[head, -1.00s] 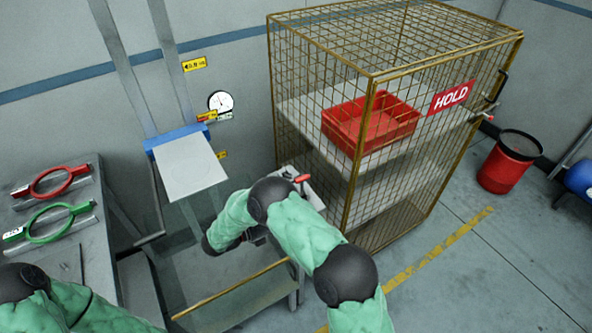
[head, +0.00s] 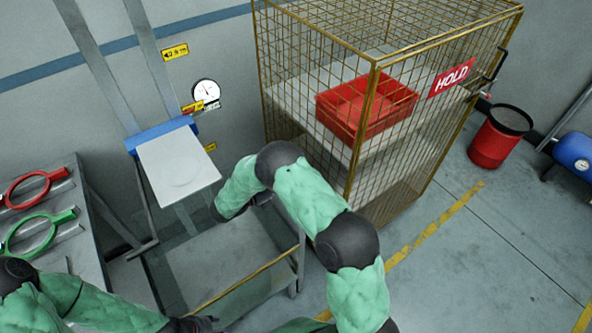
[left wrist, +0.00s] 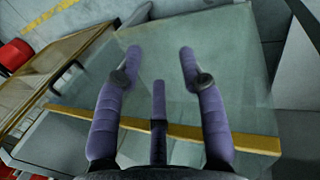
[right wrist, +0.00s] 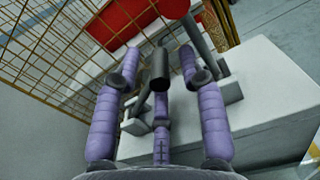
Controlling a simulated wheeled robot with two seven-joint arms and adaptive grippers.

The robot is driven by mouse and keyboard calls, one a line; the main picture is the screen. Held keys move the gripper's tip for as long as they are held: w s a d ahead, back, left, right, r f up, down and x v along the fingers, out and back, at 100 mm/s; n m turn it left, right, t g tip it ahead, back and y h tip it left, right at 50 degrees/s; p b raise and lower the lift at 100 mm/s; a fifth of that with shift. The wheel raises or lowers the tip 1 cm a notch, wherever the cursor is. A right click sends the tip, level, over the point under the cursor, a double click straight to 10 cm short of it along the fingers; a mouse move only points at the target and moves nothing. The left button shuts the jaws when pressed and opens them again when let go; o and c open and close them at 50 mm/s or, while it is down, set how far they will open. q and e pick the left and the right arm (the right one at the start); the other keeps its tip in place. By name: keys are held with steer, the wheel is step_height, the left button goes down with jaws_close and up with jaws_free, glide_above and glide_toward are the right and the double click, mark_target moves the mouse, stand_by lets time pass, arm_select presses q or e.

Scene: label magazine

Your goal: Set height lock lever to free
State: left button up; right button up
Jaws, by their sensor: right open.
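In the right wrist view, a lever with a dark cylindrical grip (right wrist: 160,68) stands on a small grey bracket (right wrist: 134,122). A second lever, with a red knob (right wrist: 174,8) on a grey rod, slants down to another bracket (right wrist: 228,90). I see no label telling which one is the height lock lever. My right gripper (right wrist: 160,55) is open, with the dark grip appearing between its fingertips; contact cannot be told. My right arm hides the gripper and levers in the head view. My left gripper (left wrist: 160,58) is open and empty above a cart (head: 225,265).
A wire cage (head: 340,40) with a red bin (head: 365,105) stands behind the levers. A white plate (head: 178,165) is left of my right arm. A grey bench (head: 75,235) with red and green ring tools lies at the far left. A red drum (head: 500,138) stands right.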

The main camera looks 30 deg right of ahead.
steer(key=shift+w+d, duration=0.15)
steer(key=shift+d, duration=1.6)
jaws_close()
